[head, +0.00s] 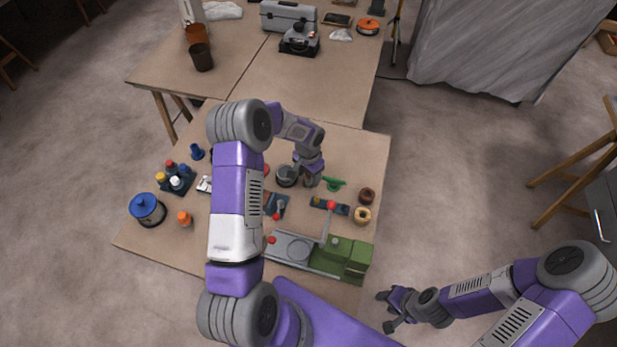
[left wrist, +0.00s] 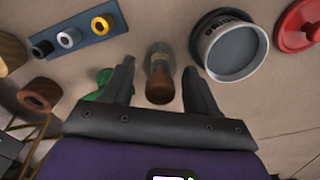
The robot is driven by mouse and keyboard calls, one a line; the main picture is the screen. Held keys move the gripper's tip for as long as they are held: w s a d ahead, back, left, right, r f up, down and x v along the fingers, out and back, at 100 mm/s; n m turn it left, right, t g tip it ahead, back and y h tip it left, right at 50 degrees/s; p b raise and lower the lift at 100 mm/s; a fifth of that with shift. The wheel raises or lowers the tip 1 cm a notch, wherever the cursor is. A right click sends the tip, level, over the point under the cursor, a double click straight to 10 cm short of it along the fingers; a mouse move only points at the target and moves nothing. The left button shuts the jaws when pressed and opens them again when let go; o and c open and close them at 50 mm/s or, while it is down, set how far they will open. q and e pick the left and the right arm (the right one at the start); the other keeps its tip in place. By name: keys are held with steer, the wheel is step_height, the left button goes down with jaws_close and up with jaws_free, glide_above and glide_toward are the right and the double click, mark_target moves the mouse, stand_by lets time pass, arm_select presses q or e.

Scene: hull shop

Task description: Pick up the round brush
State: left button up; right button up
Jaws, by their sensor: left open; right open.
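The round brush (left wrist: 160,88) appears in the left wrist view as an upright-looking brown piece with a paler, partly see-through-looking part behind it. It lies between the two fingers of my left gripper (left wrist: 158,70), with gaps on both sides. In the head view my left gripper (head: 309,173) is over the table beside the grey tin, open, and it hides most of the brush. Whether the fingers reach down to the brush's height is hard to tell. My right gripper (head: 387,312) is open and empty, away from the table at the lower right.
A grey tin (left wrist: 232,48) stands close to the right finger, with a red lid (left wrist: 297,27) beyond it. A green-and-grey machine (head: 347,255) occupies the front edge. My left arm covers the table's middle.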

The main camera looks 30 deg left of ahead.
arm_select(q)
jaws_close()
stand_by(0.3)
steer(key=shift+r, duration=0.2)
step_height(320, 180, up, 10)
steer(key=shift+f+p, duration=0.15)
steer(key=shift+p, duration=0.3)
